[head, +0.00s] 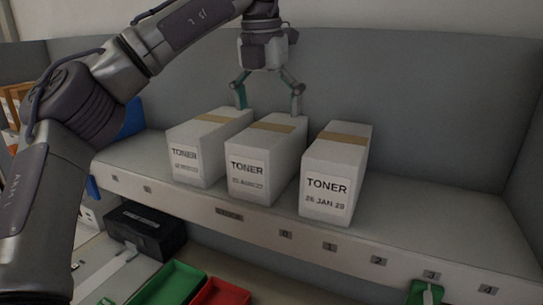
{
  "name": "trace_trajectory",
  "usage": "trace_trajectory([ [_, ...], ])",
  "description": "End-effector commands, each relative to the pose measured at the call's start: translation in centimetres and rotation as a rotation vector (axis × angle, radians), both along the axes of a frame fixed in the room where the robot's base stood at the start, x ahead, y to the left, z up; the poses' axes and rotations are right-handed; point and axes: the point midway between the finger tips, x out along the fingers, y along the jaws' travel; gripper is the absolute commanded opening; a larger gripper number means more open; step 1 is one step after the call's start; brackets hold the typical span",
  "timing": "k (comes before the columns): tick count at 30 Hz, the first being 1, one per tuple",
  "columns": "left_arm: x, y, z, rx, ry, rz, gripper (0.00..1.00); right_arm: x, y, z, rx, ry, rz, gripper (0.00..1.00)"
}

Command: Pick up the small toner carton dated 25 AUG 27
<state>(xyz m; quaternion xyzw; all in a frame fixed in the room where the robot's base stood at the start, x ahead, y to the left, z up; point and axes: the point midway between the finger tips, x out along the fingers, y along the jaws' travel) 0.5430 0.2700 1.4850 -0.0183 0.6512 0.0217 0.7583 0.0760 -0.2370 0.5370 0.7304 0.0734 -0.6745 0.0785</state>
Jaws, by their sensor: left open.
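Three white toner cartons with brown tape stand side by side on a grey shelf (400,215). The middle carton (247,176) has a small label date that looks like 25 AUG 27, though it is blurred. The left carton (184,166) has a date too blurred to read. The right carton (327,190) reads 26 JAN, with an unclear year. My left gripper (268,109) is open and points down over the rear part of the middle carton, its fingers apart and nothing held. A green and grey piece at the bottom right looks like a fingertip of my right gripper (425,291); the rest is out of view.
The cartons stand close together, with narrow gaps. The shelf is bare to the right. A grey panel (440,110) rises behind. Below are a black box (146,232), a green bin (172,284) and a red bin (222,292).

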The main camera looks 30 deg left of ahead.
Motion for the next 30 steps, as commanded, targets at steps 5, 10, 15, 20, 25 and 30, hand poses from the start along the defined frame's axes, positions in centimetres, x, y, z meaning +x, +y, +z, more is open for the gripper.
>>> trace_trajectory([
  [5, 0.3, 0.1, -1.8, 0.001, 0.001, 0.001, 1.0, 0.8, 0.0, 0.6, 0.001, -0.013, -0.001, 0.4],
  [10, 0.5, 0.1, -2.9, 0.002, 0.004, 0.0, 1.0, 1.3, 0.0, 1.6, 0.001, -0.02, -0.001, 0.4],
  [15, 1.1, 0.0, -5.5, 0.001, 0.004, 0.001, 1.0, 1.2, 0.0, 3.1, 0.001, -0.019, -0.001, 0.4],
  [20, 1.3, -0.1, -7.0, 0.0, 0.001, 0.001, 1.0, 1.1, 0.0, 3.4, 0.001, -0.017, -0.001, 0.4],
  [25, 1.3, -0.1, -7.2, 0.0, 0.0, 0.001, 1.0, 1.0, 0.0, 3.3, 0.001, -0.016, 0.0, 0.4],
  [30, 1.3, -0.1, -7.2, 0.0, 0.0, 0.001, 0.8, 0.9, 0.1, 3.3, 0.001, -0.015, 0.0, 0.4],
])
